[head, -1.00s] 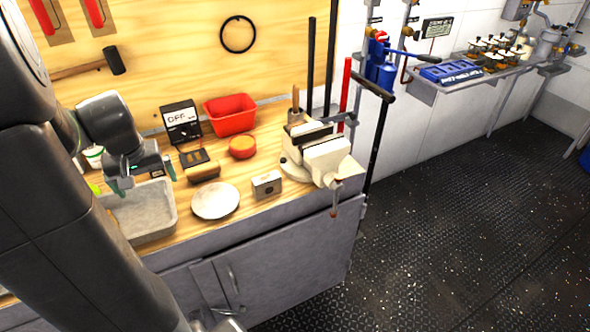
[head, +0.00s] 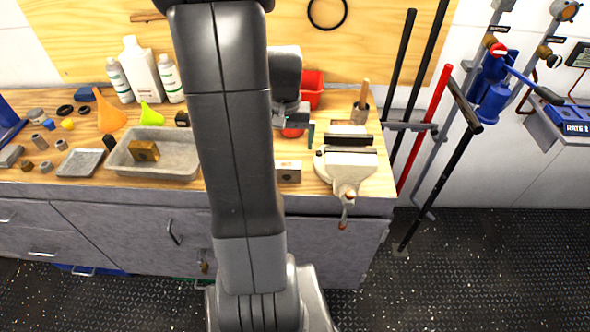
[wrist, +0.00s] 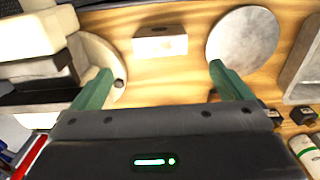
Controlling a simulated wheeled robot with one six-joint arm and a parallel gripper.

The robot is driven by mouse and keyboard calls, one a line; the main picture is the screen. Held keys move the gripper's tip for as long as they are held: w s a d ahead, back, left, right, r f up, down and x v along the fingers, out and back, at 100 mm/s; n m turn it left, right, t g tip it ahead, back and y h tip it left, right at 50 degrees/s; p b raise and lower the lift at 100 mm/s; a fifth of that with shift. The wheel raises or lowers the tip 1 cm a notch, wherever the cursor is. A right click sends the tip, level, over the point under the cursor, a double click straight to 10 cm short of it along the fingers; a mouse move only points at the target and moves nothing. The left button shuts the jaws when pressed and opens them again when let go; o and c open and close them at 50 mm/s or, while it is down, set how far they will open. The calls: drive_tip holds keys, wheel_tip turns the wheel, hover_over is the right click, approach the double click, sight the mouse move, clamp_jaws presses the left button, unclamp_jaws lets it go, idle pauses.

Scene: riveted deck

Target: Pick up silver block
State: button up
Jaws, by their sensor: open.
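In the wrist view the block (wrist: 160,43) lies ahead of the fingers, between the vise (wrist: 45,45) and a round pale plate (wrist: 243,47). My gripper (head: 295,128) is above the bench behind the block in the head view, partly hidden by my arm. Its green fingers (wrist: 161,74) are wide apart with nothing between them.
A grey tray (head: 190,170) holding a brass-coloured block (head: 144,151) is on the left. A red bin (head: 313,88) and a wooden-handled tool in a holder (head: 362,105) stand behind. Funnels, bottles and small parts fill the bench's left.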

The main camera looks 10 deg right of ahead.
sight(287, 164)
wheel_tip(287, 164, down, 6)
drive_tip(key=shift+f, duration=0.1)
drive_tip(key=shift+s+a+f+p, duration=0.1)
drive_tip(key=shift+f+p, duration=0.1)
drive_tip(key=shift+f, duration=0.65)
drive_tip(key=shift+s+d+f+p, duration=0.1)
drive_tip(key=shift+f+p, duration=0.1)
drive_tip(key=shift+f, duration=0.7)
drive_tip(key=shift+s+a+f+p, duration=0.1)
drive_tip(key=shift+f+p, duration=0.1)
drive_tip(key=shift+f, duration=0.65)
drive_tip(key=shift+w, duration=0.1)
drive_tip(key=c, duration=1.4)
